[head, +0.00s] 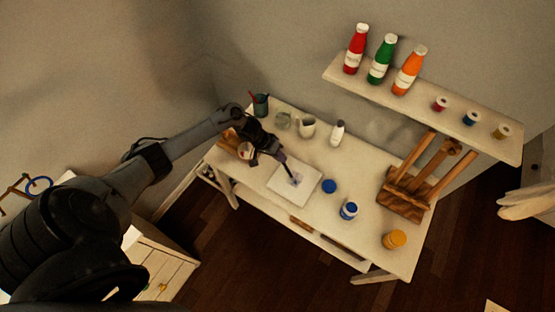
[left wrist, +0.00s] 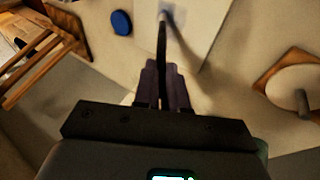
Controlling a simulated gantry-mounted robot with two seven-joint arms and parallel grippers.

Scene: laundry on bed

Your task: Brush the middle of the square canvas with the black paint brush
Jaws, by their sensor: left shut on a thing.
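The square white canvas (head: 302,194) lies flat on the table. It also shows at the top of the left wrist view (left wrist: 205,32). My left gripper (head: 281,157) is above the canvas's far edge, shut on the black paint brush (left wrist: 162,55). The brush points down, its tip at the canvas near the middle. A small blue-grey mark shows around the tip. I cannot tell whether the bristles touch the surface. My right gripper is not in view.
A blue lid (head: 329,186) and a blue paint jar (head: 348,210) stand right of the canvas. A wooden easel (head: 404,203), an orange jar (head: 394,239), a white bottle (head: 337,133) and a mug (head: 307,128) are also on the table (head: 370,250). A shelf (head: 425,100) with bottles is above.

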